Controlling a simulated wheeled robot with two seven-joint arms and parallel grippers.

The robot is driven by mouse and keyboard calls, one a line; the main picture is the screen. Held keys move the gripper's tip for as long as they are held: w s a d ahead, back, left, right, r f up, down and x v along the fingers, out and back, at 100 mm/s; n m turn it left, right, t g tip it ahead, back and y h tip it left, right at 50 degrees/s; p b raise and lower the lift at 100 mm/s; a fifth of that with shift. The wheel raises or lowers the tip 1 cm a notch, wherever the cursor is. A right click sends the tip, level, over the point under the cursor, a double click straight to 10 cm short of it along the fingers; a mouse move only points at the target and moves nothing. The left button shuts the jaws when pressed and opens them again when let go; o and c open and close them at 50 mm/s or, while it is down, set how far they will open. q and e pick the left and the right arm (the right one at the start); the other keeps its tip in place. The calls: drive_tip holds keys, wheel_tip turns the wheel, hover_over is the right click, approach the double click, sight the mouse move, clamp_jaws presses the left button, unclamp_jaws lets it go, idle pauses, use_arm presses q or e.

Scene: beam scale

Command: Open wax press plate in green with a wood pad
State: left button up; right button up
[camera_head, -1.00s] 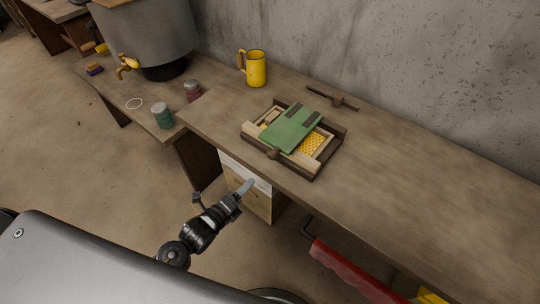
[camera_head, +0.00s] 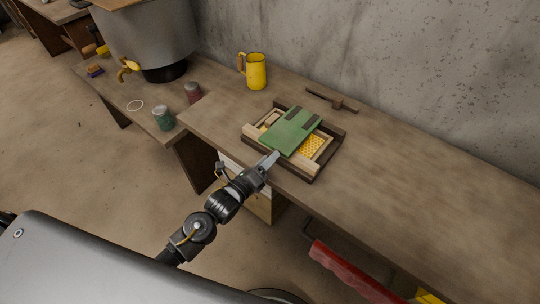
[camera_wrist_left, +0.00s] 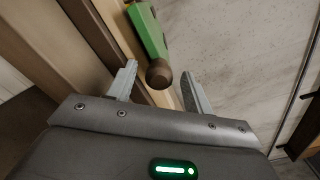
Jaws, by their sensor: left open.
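The wax press is a dark wooden tray (camera_head: 326,156) on the workbench. Its green plate (camera_head: 291,131) lies tilted over a pale wooden frame with yellow honeycomb (camera_head: 314,145). Two dark strips cross the plate. My left gripper (camera_head: 272,158) is at the front edge of the press, beside the plate's near edge. In the left wrist view my left gripper (camera_wrist_left: 158,85) is open, with a round brown wooden knob (camera_wrist_left: 159,73) between its fingers. The green plate (camera_wrist_left: 150,32) extends away beyond the knob. Whether the fingers touch the knob I cannot tell. My right gripper is not in view.
A yellow mug (camera_head: 256,71) and a dark wooden tool (camera_head: 332,101) stand and lie behind the press. A red jar (camera_head: 193,93) and a green jar (camera_head: 163,117) are to the left, near a large metal pot (camera_head: 150,38). The bench right of the press is clear.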

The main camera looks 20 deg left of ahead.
use_arm(q)
drive_tip(key=shift+w+d, duration=0.25)
drive_tip(key=shift+w, duration=0.45)
drive_tip(key=shift+c, duration=0.4)
clamp_jaws()
